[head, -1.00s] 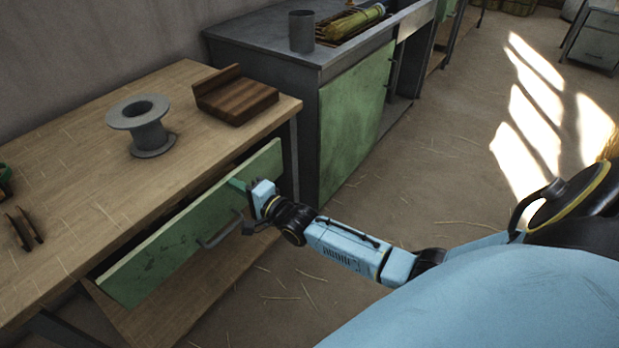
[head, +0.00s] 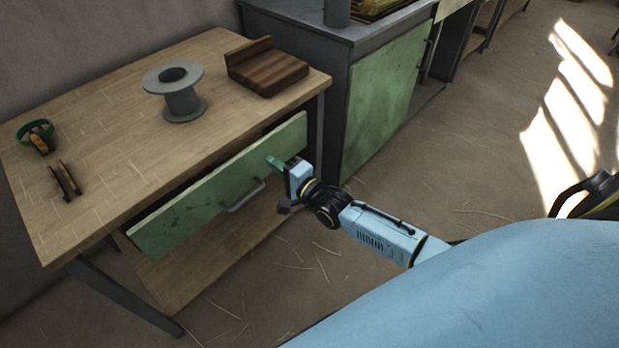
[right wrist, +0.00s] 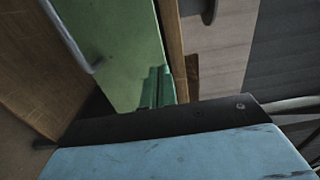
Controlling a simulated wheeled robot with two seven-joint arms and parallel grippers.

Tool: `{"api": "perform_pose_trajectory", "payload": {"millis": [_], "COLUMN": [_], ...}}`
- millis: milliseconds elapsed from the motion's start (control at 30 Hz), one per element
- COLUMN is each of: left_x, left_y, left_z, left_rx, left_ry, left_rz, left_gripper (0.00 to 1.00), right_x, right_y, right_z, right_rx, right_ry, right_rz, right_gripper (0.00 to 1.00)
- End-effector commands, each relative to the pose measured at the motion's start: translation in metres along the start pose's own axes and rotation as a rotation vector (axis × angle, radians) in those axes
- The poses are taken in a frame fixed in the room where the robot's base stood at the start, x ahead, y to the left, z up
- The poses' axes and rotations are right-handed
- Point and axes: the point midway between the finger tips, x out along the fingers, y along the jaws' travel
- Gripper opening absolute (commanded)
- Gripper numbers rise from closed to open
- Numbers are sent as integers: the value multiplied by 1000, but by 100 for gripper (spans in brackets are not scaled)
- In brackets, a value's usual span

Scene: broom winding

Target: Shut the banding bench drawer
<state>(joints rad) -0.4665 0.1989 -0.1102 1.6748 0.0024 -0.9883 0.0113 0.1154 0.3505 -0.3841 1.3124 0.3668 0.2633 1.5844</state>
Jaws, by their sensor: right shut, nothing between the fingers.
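The banding bench drawer (head: 190,207) has a green front and stands partly pulled out under the wooden bench top, with a dark gap behind its upper edge. Its grey bar handle (head: 244,196) is on the front. My right gripper (head: 273,162) is shut and empty, its green fingertips at the drawer front, right of the handle. In the right wrist view the shut fingers (right wrist: 157,88) point at the green drawer front (right wrist: 118,45); I cannot tell if they touch it. The handle (right wrist: 72,36) shows there at upper left. My left gripper is not in view.
On the bench top (head: 110,140) stand a grey spool (head: 178,95), a wooden block (head: 268,72), a green ring-shaped item (head: 36,133) and small dark tools (head: 65,180). A green-doored cabinet (head: 385,100) stands to the right. The straw-strewn floor (head: 470,190) is open.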

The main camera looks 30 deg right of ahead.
Motion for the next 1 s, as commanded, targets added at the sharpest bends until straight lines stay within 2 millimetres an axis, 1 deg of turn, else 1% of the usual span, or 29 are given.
{"api": "perform_pose_trajectory", "payload": {"millis": [33, 100, 300, 500, 600, 667, 767, 867, 967, 1000], "left_x": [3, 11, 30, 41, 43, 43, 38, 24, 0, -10], "left_y": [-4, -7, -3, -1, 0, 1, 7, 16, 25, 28], "left_z": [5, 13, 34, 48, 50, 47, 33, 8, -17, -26], "left_rx": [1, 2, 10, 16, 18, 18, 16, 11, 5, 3], "left_ry": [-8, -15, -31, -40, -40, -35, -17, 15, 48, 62], "left_rz": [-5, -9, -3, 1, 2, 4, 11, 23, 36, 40], "left_gripper": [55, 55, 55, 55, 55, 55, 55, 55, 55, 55], "right_x": [-13, -27, -63, -87, -93, -94, -94, -92, -91, -91], "right_y": [0, 0, 0, 0, 0, 2, 5, 10, 14, 16], "right_z": [0, 0, 0, 0, 0, 1, 3, 7, 12, 16], "right_rx": [1, 0, 0, 0, 4, 26, 128, 308, 536, 627], "right_ry": [0, -1, 0, 0, 1, 6, 29, 62, 91, 97], "right_rz": [5, 6, 5, 2, 2, 2, 3, 7, 10, 12], "right_gripper": [0, 0, 0, 0, 0, 0, 0, 0, 0, 0]}}
